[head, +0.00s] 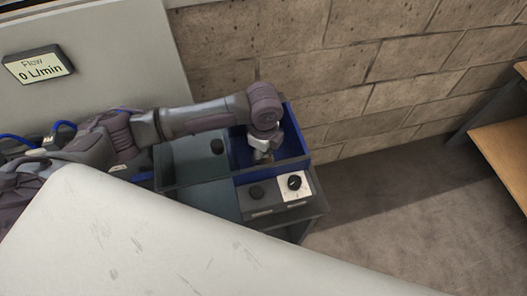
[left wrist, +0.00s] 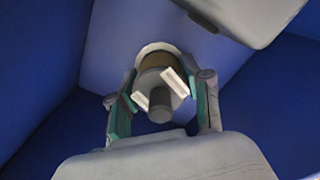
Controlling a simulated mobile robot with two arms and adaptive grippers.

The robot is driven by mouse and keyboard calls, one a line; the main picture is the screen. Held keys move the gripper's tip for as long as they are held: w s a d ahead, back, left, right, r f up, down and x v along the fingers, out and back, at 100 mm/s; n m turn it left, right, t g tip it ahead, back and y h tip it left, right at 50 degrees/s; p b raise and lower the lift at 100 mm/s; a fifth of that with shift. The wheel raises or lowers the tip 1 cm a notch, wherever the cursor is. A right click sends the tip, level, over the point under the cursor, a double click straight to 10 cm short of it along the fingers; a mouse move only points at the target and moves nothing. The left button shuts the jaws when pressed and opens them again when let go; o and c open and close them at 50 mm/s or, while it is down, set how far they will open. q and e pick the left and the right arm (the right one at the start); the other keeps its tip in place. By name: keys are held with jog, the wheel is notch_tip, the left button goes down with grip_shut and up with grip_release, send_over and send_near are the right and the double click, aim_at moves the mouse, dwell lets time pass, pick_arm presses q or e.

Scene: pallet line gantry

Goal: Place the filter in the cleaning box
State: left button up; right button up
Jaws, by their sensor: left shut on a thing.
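The filter (left wrist: 153,82) shows in the left wrist view as a short cylinder with a brown band and a grey end with a darker knob. My left gripper (left wrist: 160,98) is shut on it, one finger on each side. Blue walls surround both in that view. In the head view, my left gripper (head: 262,156) points down inside the blue box (head: 291,118), which I take to be the cleaning box. The filter is too small and covered there to make out. I cannot tell whether it touches the box floor. My right gripper is not in view.
A brick wall (head: 350,60) stands close behind. A flow display (head: 38,65) reads 0 L/min.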

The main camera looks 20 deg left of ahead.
pick_arm(q)
jog(key=shift+f, duration=0.1)
jog(key=o, duration=1.2)
notch_tip(320, 180, up, 12)
jog(key=shift+r+b, duration=0.15)
jog(key=shift+b, duration=0.55)
jog(key=shift+s, duration=0.1)
